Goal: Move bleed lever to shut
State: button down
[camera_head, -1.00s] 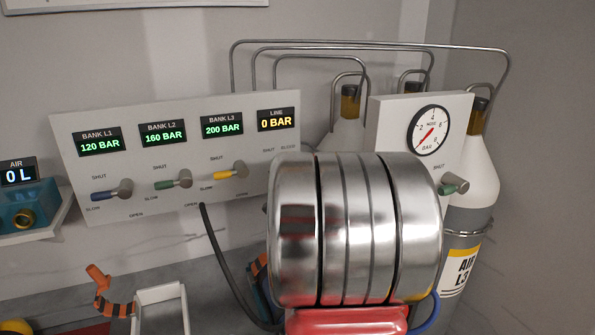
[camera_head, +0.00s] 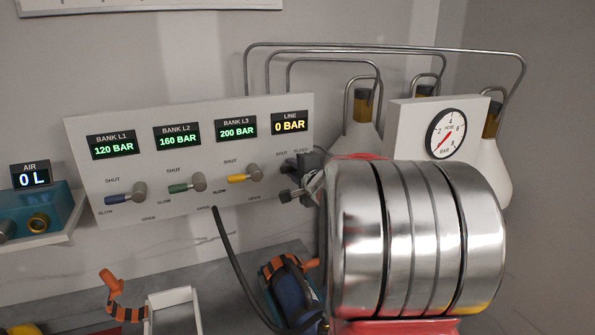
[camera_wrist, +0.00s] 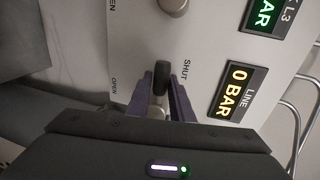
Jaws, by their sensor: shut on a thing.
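The bleed lever (camera_wrist: 161,75) has a dark handle. In the wrist view it stands between the two purple fingers of my gripper (camera_wrist: 161,95), which are shut on it. The handle lies between the SHUT and OPEN labels, nearer SHUT, and its pale base shows between the fingers. In the head view my gripper (camera_head: 300,166) is at the right end of the white panel (camera_head: 190,205), below the LINE display (camera_head: 290,122), which reads 0 BAR. There the lever is not clearly told from the gripper, and my arm covers much nearby.
Blue (camera_head: 120,199), green (camera_head: 181,188) and yellow (camera_head: 240,178) bank levers sit along the panel to the left. A hose gauge (camera_head: 446,134) and pipes (camera_head: 400,45) are at the right. A dark hose (camera_head: 232,255) hangs below the panel.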

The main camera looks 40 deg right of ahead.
jog(key=shift+d+f, duration=0.15)
jog(key=c, duration=2)
grip_release()
jog(key=o, duration=0.4)
jog(key=shift+o, duration=0.2)
jog(key=shift+s+r, duration=0.25)
jog(key=shift+s, duration=0.05)
jog(key=v, duration=1.3)
jog(key=shift+a, duration=0.2)
jog(key=shift+w+a+f, duration=0.1)
